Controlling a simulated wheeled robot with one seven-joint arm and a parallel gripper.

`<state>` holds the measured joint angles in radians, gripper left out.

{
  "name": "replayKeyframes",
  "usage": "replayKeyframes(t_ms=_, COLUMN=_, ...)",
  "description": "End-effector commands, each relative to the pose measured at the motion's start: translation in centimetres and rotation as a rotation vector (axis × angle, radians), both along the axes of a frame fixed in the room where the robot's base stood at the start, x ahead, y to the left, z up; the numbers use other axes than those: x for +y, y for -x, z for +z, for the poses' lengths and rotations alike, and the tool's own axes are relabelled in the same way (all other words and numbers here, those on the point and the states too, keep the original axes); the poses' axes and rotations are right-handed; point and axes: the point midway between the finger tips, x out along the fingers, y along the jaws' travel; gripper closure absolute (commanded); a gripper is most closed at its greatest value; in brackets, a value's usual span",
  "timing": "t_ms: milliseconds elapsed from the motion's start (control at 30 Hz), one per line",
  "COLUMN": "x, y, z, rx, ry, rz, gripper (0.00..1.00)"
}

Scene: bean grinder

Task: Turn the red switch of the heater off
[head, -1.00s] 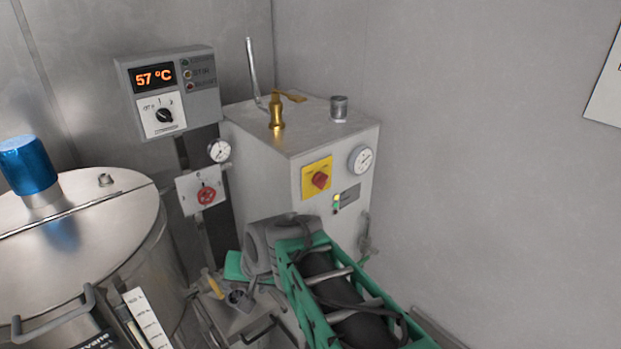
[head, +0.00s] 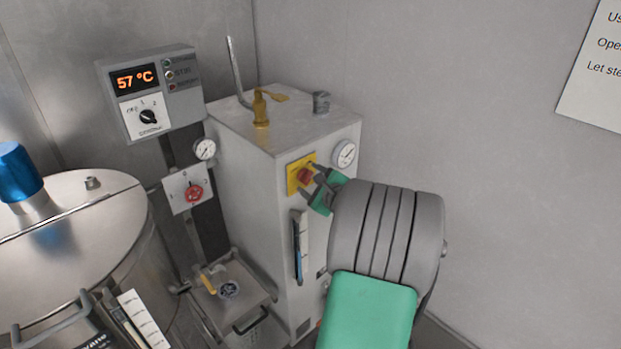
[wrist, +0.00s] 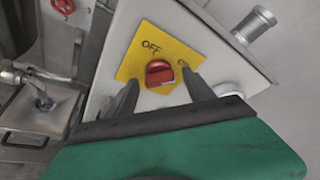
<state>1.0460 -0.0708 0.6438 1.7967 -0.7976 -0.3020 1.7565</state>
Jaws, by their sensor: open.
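The heater is a grey metal box (head: 245,180) in the middle of the head view. Its red switch (head: 303,176) sits on a yellow plate (head: 293,187) on the front face. In the wrist view the red switch (wrist: 159,73) lies just beyond my fingertips, between them in the picture, with "OFF" printed on the yellow plate (wrist: 137,43) up and left of it. A second label is partly hidden by a finger. My gripper (head: 311,180) is open, its dark fingers at the plate around the switch; they also show in the wrist view (wrist: 160,82). I cannot tell whether they touch it.
A pressure gauge (head: 344,154) sits right of the switch. A brass valve (head: 260,108) and a lever stand on top. A control box (head: 150,92) reads 57 °C, above a red valve knob (head: 194,193). A steel tank (head: 75,225) stands left. The right wall is bare apart from a sign.

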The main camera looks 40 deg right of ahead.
Motion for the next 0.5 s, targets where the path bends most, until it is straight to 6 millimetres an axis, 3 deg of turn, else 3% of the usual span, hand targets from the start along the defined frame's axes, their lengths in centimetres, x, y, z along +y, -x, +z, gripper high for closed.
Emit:
replayKeyframes(t_ms=267, x=-0.08, y=-0.34, z=-0.13, rx=0.0, ry=0.0, rz=0.0, gripper=0.38)
replayKeyframes(t_ms=500, x=-0.07, y=-0.33, z=-0.11, rx=0.0, ry=0.001, rz=0.0, gripper=0.58)
